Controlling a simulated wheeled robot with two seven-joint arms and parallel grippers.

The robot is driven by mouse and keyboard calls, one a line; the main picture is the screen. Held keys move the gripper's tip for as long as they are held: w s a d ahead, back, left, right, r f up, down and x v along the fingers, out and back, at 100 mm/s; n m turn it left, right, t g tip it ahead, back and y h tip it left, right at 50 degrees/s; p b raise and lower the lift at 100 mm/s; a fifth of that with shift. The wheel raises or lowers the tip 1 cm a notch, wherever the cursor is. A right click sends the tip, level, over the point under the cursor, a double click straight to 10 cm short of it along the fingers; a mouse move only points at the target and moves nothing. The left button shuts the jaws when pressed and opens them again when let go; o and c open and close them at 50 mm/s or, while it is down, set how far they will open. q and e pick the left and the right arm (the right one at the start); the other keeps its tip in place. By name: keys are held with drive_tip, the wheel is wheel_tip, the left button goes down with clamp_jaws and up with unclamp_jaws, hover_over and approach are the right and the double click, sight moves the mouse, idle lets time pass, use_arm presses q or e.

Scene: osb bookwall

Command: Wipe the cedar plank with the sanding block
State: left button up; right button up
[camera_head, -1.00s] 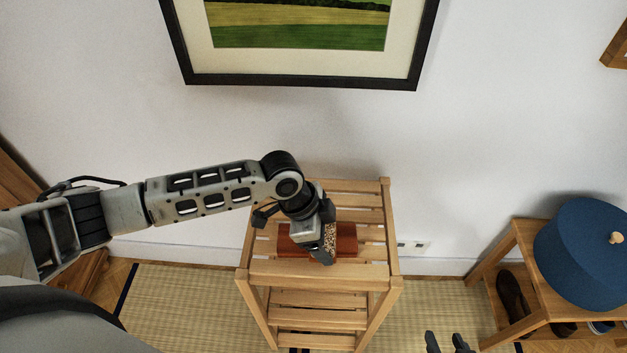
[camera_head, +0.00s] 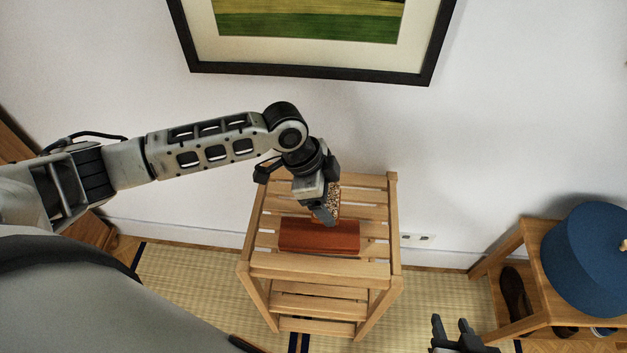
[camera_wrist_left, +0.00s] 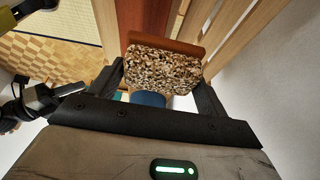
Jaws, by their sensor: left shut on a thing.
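The cedar plank (camera_head: 320,238) is a reddish-brown slab lying on the slatted top of a wooden stand. It also shows at the top of the left wrist view (camera_wrist_left: 143,14). My left gripper (camera_head: 328,212) is shut on the sanding block (camera_head: 335,197), which has a speckled, grainy face. In the left wrist view the sanding block (camera_wrist_left: 163,70) sits between the fingers, with a brown strip along its far edge. The block is over the plank's back right part and looks raised off it. My right gripper (camera_head: 452,336) is open and empty at the bottom edge.
The slatted wooden stand (camera_head: 320,268) has lower shelves and stands near the white wall. A framed landscape picture (camera_head: 310,70) hangs above it. A low shoe bench (camera_head: 505,250) with a blue round thing (camera_head: 590,258) stands at the right. Straw matting (camera_head: 190,285) covers the floor.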

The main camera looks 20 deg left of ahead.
use_arm(q)
drive_tip(key=shift+r, duration=1.75)
